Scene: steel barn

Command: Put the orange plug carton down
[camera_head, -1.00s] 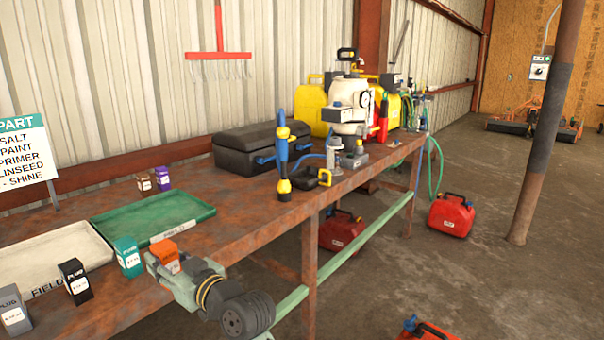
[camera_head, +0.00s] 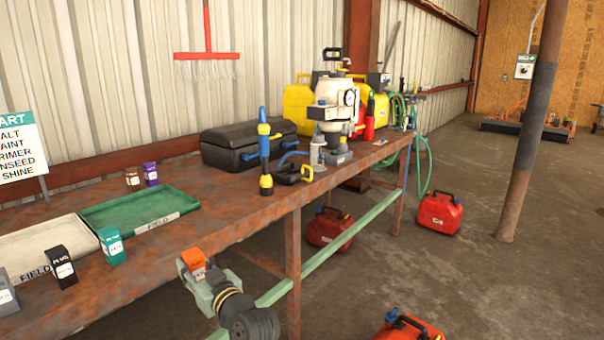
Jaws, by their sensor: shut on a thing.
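The orange plug carton (camera_head: 194,262) is a small box with an orange top and a white label. My gripper (camera_head: 197,280) is shut on it at the front edge of the rusty workbench (camera_head: 190,235). The carton looks upright. The arm reaches in from the lower right, and the gripper partly hides the carton's lower part. I cannot tell whether the carton's underside is over the bench or just past its edge.
A green tray (camera_head: 95,219) and a cream tray (camera_head: 30,271) lie on the bench. Teal (camera_head: 112,246), black (camera_head: 62,266) and grey (camera_head: 6,293) cartons stand along their front. A black toolbox (camera_head: 225,148) stands further back. Bare bench lies right of the green tray.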

